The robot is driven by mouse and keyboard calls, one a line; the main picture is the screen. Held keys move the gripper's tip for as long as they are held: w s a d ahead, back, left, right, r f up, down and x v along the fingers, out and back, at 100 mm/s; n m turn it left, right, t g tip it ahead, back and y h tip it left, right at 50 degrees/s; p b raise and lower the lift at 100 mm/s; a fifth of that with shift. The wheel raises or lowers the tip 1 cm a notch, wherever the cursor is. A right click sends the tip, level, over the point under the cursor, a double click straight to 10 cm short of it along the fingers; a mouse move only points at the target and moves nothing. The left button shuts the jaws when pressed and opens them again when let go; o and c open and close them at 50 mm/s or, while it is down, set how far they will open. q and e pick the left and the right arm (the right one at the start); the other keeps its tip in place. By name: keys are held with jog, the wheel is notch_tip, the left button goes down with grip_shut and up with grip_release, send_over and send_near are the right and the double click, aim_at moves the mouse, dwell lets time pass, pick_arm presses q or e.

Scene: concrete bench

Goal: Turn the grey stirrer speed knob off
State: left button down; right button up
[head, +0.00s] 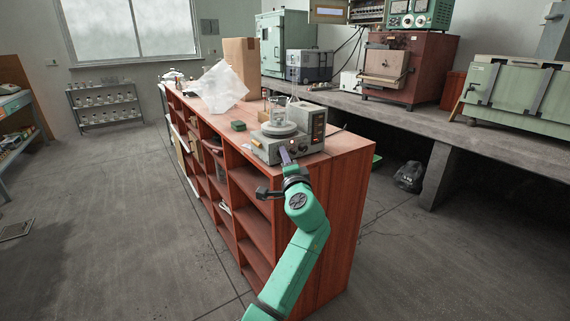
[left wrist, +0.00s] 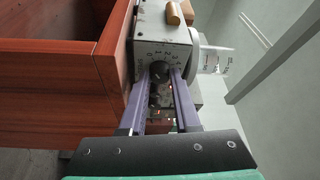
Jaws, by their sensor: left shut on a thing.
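The stirrer (head: 262,151) is a pale grey box on the near end of the red wooden shelf unit, with a glass beaker (head: 278,112) on its round top plate. My left gripper (head: 286,157) reaches its front face. In the left wrist view, the two purple fingers of my left gripper (left wrist: 160,74) are closed around a dark grey round knob (left wrist: 159,71) on the stirrer's panel (left wrist: 150,45), with scale marks around it. In the head view the gripper hides this knob. My right gripper is out of view.
A box with a dark front panel (head: 316,128) stands behind the stirrer. A small green block (head: 238,125), a clear plastic bag (head: 218,88) and a brown paper bag (head: 240,62) are on the shelf unit's top (head: 210,117).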

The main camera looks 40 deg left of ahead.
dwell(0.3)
pick_arm(q)
jog(key=c, duration=0.6)
grip_release()
jog(key=b+v, duration=0.1)
jog(key=v, duration=1.3)
jog(key=shift+s+d, duration=0.15)
jog(key=shift+d, duration=0.05)
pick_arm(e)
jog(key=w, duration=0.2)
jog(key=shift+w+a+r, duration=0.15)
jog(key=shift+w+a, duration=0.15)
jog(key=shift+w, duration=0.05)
